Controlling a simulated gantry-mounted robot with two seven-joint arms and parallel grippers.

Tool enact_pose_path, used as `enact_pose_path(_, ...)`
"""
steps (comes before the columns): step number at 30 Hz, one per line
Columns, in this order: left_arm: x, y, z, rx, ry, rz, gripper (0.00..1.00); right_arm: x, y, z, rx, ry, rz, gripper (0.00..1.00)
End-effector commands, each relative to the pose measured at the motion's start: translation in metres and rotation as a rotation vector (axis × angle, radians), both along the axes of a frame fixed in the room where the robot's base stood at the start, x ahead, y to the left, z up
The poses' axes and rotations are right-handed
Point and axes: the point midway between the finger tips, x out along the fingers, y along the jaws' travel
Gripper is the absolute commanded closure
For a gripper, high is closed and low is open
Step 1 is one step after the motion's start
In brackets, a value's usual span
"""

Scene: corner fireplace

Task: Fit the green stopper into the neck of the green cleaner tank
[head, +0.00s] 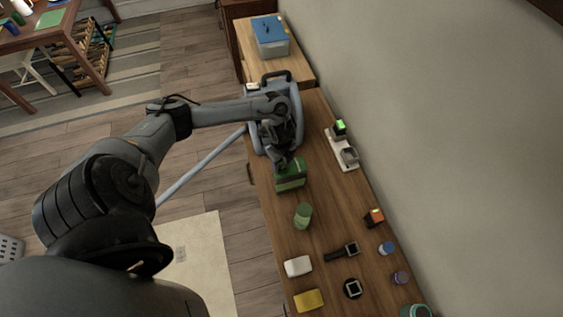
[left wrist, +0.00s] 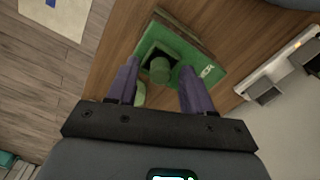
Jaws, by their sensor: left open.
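The green cleaner tank (head: 291,182) stands on the long wooden table under my left gripper (head: 281,165), which partly hides it. In the left wrist view the tank (left wrist: 205,60) shows a dark square patch on its top. A round green piece, which looks like the stopper (left wrist: 160,70), sits at that patch, between the fingers. My left gripper (left wrist: 159,68) is open, with a finger on either side of the stopper and gaps beside it. I cannot tell how deep the stopper sits in the neck. My right gripper is not in view.
A green cylinder (head: 303,216) stands just in front of the tank. Nearer are a white block (head: 298,266), a yellow block (head: 309,300) and a black watch (head: 342,252). A white strip with a dock (head: 346,156) lies by the wall. A blue-lidded bin (head: 271,38) stands at the far end.

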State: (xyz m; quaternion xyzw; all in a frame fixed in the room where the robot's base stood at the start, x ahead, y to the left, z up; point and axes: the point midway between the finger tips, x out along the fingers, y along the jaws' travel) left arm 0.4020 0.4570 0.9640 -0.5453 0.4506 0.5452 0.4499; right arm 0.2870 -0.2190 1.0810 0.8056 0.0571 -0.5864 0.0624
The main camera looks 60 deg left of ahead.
Motion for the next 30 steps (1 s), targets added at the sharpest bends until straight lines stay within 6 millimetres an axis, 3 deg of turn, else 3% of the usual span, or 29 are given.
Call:
enact_pose_path(10,0.001,0.001,0.058,0.003,-0.004,-0.002,0.49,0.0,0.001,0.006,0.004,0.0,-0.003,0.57)
enact_pose_path(15,0.001,0.002,0.09,0.004,-0.003,-0.001,0.49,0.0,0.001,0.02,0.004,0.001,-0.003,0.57)
enact_pose_path(23,0.002,-0.005,0.111,-0.002,-0.009,-0.007,0.49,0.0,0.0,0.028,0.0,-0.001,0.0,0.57)
enact_pose_path(26,0.007,-0.027,0.103,-0.02,-0.044,-0.035,0.49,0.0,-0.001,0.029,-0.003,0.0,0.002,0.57)
enact_pose_path(29,0.016,-0.074,0.086,-0.059,-0.121,-0.08,0.49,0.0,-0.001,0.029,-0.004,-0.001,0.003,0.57)
enact_pose_path(30,0.021,-0.1,0.08,-0.082,-0.169,-0.095,0.49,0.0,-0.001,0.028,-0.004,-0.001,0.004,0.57)
